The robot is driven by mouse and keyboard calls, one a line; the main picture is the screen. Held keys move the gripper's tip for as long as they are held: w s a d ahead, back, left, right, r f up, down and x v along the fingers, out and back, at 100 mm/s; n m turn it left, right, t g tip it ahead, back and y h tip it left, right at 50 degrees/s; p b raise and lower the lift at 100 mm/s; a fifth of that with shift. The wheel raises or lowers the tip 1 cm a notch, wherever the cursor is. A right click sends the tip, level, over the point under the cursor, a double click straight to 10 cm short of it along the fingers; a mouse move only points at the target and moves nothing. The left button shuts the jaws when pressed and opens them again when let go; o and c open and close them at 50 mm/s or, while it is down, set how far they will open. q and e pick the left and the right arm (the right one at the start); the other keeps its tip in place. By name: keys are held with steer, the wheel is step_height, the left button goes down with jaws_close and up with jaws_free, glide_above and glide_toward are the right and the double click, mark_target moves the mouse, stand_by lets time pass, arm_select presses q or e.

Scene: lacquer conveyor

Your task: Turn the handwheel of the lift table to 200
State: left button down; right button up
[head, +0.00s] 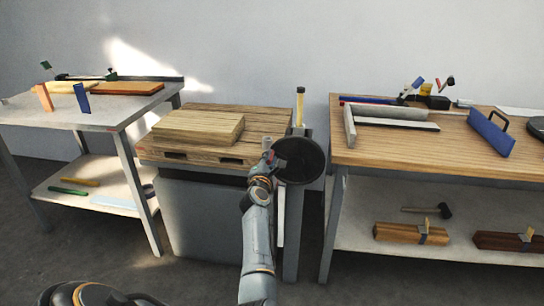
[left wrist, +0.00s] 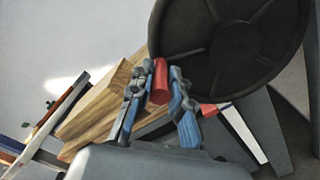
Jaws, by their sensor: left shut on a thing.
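The lift table (head: 206,205) is a grey box-like stand topped by a wooden pallet with a stack of planks. Its dark round handwheel (head: 303,160) is at its right front and also fills the upper right of the left wrist view (left wrist: 225,45). My left gripper (head: 268,158) is at the wheel's left edge. In the left wrist view its two blue-padded fingers (left wrist: 162,88) are shut on the wheel's red handle (left wrist: 160,82). An upright post with a yellow upper part (head: 300,105) stands behind the wheel; no number is readable. My right gripper is not in view.
A wood-topped workbench (head: 440,161) with tools and a lower shelf stands close on the right. A grey-topped table (head: 60,112) with boards stands on the left. Bare floor lies in front of the lift table.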

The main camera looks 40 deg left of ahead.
arm_select(q)
steer(key=shift+s+a+f+n, duration=0.1)
steer(key=shift+a+f+n, duration=0.05)
steer(key=shift+f+n, duration=0.15)
stand_by(0.4)
steer(key=c, duration=1.3)
jaws_free()
steer(key=shift+o, duration=0.2)
steer(key=shift+s, duration=0.1)
steer(key=v, duration=0.7)
